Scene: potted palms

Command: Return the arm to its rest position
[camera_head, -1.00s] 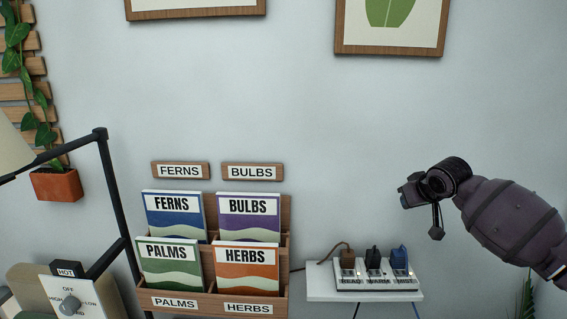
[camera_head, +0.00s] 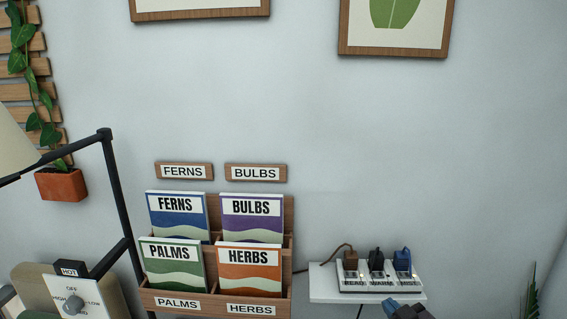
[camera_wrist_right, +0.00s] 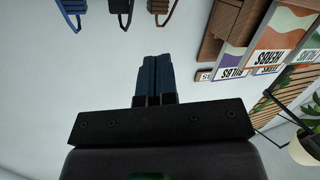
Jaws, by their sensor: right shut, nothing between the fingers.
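My right gripper (camera_head: 404,309) shows only in part at the bottom edge of the head view, just below the shelf with the power strip. In the right wrist view its two blue-tipped fingers (camera_wrist_right: 155,78) are together, with nothing between them. The rest of my right arm is out of the head view. My left gripper is in neither view.
A white shelf (camera_head: 322,288) holds a power strip (camera_head: 378,286) with brown, black and blue plugs. A wooden rack (camera_head: 287,257) of labelled packets stands left of it. A black lamp frame (camera_head: 121,211) and a dial box (camera_head: 74,305) are at left.

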